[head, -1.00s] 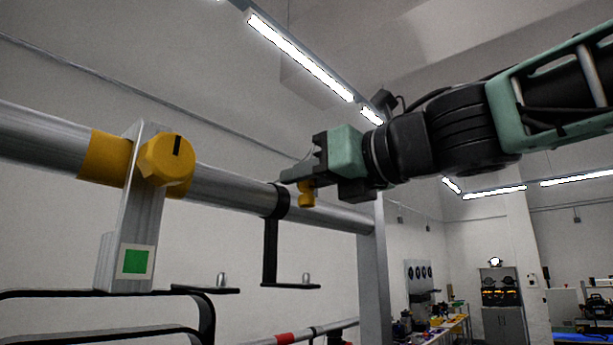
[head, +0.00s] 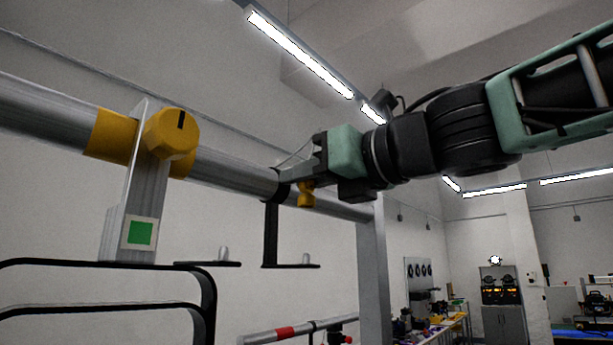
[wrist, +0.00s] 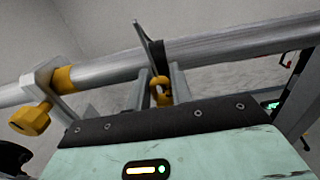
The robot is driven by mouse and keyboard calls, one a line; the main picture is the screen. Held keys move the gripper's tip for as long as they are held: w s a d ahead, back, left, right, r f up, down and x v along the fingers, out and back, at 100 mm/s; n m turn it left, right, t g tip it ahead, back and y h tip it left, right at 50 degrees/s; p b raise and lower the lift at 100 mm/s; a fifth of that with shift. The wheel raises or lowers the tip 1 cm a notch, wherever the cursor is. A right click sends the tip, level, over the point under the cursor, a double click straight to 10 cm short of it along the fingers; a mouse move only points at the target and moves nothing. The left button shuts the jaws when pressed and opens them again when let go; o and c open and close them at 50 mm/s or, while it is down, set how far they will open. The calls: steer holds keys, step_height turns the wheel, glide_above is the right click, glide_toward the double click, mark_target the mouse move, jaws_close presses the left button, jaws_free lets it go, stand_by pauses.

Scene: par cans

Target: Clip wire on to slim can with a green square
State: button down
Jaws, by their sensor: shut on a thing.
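My gripper (head: 292,176) is to the right of the can, close to the pipe, and apart from the can. In the wrist view, it is shut on a small yellow clip (wrist: 160,90), taken to be the wire's end. The clip (head: 306,196) also shows below the fingers in the head view. A thin line by the fingers may be the wire; most is hidden.
A black bracket (head: 270,235) hangs from the pipe just below my gripper. Black bent tubing (head: 205,290) is below the can. A grey post (head: 374,270) stands at the pipe's right end. Open air lies between my gripper and the can.

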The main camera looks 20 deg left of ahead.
steer(key=shift+f+b, duration=2)
steer(key=shift+f, duration=0.2)
steer(key=shift+s+a+f+p, duration=0.15)
steer(key=shift+s+a, duration=0.6)
steer(key=shift+s, duration=1.1)
steer(key=shift+s+a+r+p, duration=0.1)
steer(key=shift+s+a+p, duration=0.2)
steer(key=shift+s+a, duration=1.05)
steer(key=shift+s+a+f+p, duration=0.1)
steer(key=shift+s+a+p, duration=0.1)
steer(key=shift+s, duration=2.15)
steer(key=shift+f+b, duration=1.15)
steer(key=shift+f, duration=0.05)
